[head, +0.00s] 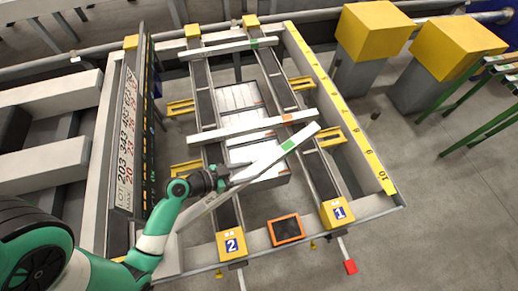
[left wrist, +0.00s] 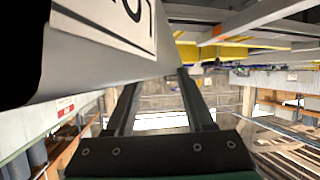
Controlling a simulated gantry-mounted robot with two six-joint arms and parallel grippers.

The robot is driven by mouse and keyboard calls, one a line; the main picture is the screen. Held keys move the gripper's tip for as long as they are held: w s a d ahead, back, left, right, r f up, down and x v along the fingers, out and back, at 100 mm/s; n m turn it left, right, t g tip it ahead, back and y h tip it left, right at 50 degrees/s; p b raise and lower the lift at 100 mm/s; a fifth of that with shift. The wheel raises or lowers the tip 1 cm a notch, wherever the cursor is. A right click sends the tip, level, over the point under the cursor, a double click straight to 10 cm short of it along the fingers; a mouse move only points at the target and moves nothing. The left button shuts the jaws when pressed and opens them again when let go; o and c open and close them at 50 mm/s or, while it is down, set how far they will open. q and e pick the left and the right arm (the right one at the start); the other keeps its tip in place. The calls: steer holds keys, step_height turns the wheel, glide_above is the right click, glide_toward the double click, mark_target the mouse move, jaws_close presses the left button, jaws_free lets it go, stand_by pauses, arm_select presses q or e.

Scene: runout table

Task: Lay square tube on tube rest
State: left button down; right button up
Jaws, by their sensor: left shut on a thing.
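My left gripper (head: 224,181) is shut on a pale square tube (head: 305,135) with a green mark near its far end. The tube runs diagonally from the lower left to the upper right, across the two dark rails. Its far end is over the right rail (head: 319,170); I cannot tell whether it touches. The left rail (head: 227,212) passes below the gripper. Yellow end blocks marked 2 (head: 231,245) and 1 (head: 337,213) stand at the near ends. In the left wrist view, the fingers (left wrist: 160,82) show, with a grey labelled surface at upper left. My right gripper is not in view.
Another tube with an orange mark (head: 250,128) and a farther one with a green mark (head: 228,49) lie across the rails. A numbered board (head: 126,140) stands left of the arm. An orange-framed tablet (head: 286,229) lies between the end blocks. A yellow scale (head: 345,110) borders the right side.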

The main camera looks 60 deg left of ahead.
arm_select(q)
steer(key=w+a+f+b, duration=0.5)
steer(key=w+f+b, duration=0.2)
steer(key=f, duration=0.4)
steer(key=shift+w, duration=0.9)
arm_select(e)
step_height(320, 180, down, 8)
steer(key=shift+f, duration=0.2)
arm_select(q)
steer(key=shift+f, duration=0.1)
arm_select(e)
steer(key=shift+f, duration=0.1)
arm_select(q)
steer(key=shift+c, duration=1.3)
jaws_free()
steer(key=shift+f, duration=0.1)
